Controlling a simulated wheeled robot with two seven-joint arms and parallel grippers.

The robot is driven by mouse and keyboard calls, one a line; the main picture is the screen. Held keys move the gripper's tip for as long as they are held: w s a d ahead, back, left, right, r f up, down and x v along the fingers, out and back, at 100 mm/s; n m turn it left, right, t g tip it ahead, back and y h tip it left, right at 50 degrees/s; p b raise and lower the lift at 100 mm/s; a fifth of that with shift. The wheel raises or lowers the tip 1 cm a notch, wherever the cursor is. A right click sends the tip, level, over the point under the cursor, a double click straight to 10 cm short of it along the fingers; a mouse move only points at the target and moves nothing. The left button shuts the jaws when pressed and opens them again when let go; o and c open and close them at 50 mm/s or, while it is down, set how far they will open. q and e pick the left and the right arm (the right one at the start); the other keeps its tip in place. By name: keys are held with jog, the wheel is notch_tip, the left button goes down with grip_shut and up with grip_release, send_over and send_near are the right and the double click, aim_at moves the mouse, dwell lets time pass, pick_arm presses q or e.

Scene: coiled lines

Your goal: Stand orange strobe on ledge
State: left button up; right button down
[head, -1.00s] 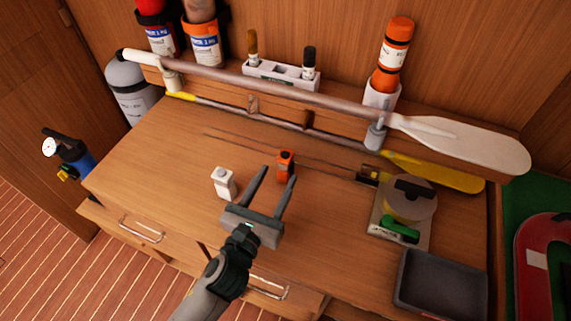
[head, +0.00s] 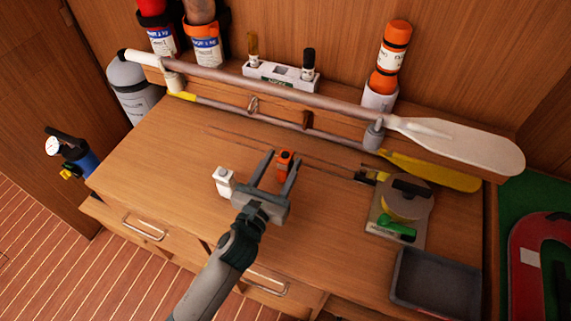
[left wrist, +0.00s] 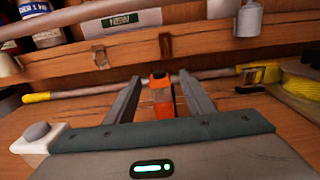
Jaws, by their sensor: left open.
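The orange strobe (head: 285,160) stands on the wooden desk top, below the oars. It also shows in the left wrist view (left wrist: 162,98), between and beyond the two fingers. My left gripper (head: 279,166) is open, with its fingers pointing at the strobe and their tips close to either side of it; I cannot tell if they touch. The ledge (head: 280,111) is the raised wooden shelf along the back wall, behind the oars; its front face shows in the left wrist view (left wrist: 120,52). My right gripper is not in view.
Two oars (head: 270,85) run across the ledge's front. A white holder (head: 280,76) and an orange canister (head: 391,55) stand on the ledge. A grey tray (head: 436,285) and a tape reel (head: 405,200) lie right.

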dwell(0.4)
pick_arm(q)
grip_shut()
jog(key=s+d+r+b, duration=0.1)
jog(key=s+d+r, duration=0.6)
jog(key=s+r, duration=0.2)
notch_tip(320, 180, up, 2)
jog(key=shift+s+r, duration=0.1)
jog(key=shift+s, duration=0.1)
dwell(0.3)
dwell(0.3)
